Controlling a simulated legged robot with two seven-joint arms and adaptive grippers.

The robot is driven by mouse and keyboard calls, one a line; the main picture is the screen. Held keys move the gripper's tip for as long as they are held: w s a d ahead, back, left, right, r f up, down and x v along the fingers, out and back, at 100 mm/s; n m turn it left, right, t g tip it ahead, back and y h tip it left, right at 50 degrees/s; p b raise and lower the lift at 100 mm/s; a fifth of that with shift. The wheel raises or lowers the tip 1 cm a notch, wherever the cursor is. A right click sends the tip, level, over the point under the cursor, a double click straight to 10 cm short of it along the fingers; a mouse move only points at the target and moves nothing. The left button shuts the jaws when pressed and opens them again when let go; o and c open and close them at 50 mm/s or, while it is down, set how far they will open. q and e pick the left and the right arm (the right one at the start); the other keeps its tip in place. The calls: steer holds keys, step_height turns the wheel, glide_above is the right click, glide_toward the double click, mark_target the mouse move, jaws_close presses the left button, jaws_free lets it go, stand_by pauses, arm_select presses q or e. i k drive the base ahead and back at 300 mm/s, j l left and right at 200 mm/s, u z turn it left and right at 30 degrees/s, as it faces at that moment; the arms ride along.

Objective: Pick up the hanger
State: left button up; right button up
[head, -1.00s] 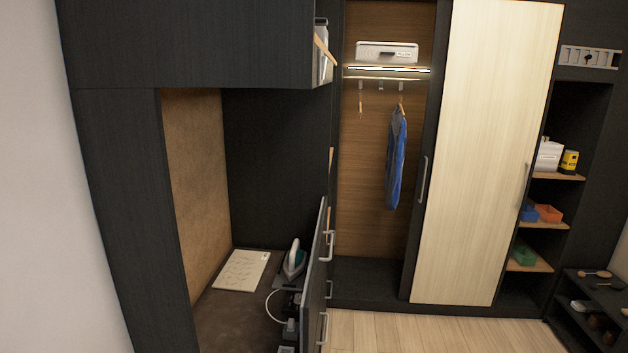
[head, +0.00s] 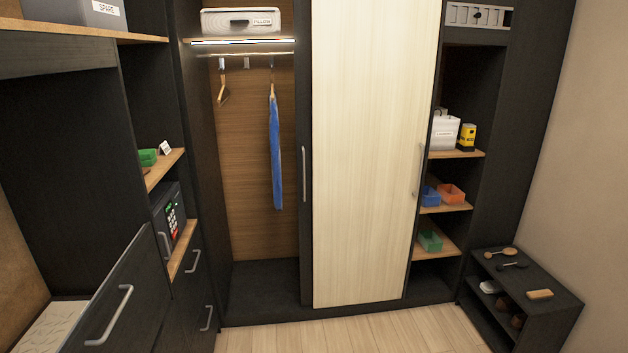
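A bare wooden hanger (head: 223,90) hangs from the rail in the open wardrobe bay, at the left. A second hanger (head: 272,91) hangs to its right on the same rail and carries a blue garment (head: 276,155). A small white hook or clip shows on the rail between them. Neither of my grippers is in view.
A pale sliding door (head: 370,150) covers the bay's right side. Drawers with handles (head: 112,315) and a safe (head: 170,225) stand at the left. Open shelves (head: 455,154) and a low dark shoe rack (head: 540,285) are at the right. Wooden floor (head: 400,333) is clear in front.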

mark_target(222, 76)
steer(key=i+u, duration=0.15)
steer(key=i, duration=0.8)
steer(key=i+l+u, duration=0.15)
steer(key=i, duration=0.8)
